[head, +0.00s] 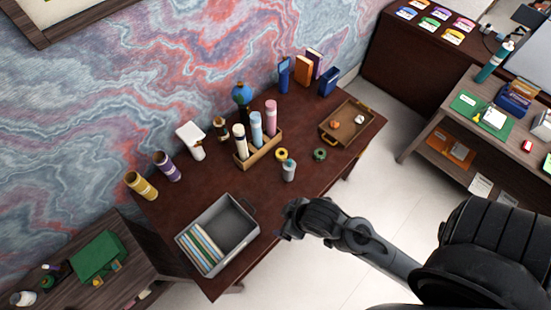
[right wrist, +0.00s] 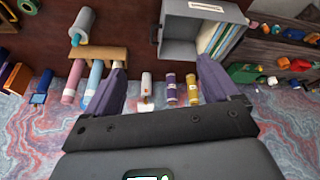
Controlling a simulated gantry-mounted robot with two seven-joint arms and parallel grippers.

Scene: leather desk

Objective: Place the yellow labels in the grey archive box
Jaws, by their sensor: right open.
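A small yellow ring-shaped roll (head: 281,154), which looks like the yellow labels, lies on the dark red-brown desk in front of the tube holder. The box also shows in the right wrist view (right wrist: 176,50). My right gripper (head: 284,224) is open and empty, just right of the box at the desk's front edge. Its spread fingers show in the right wrist view (right wrist: 160,78). My left gripper is out of view.
A wooden holder (head: 262,152) with upright tubes is behind, and a wooden tray (head: 357,138) is at the right. Desk between box and bottle is clear.

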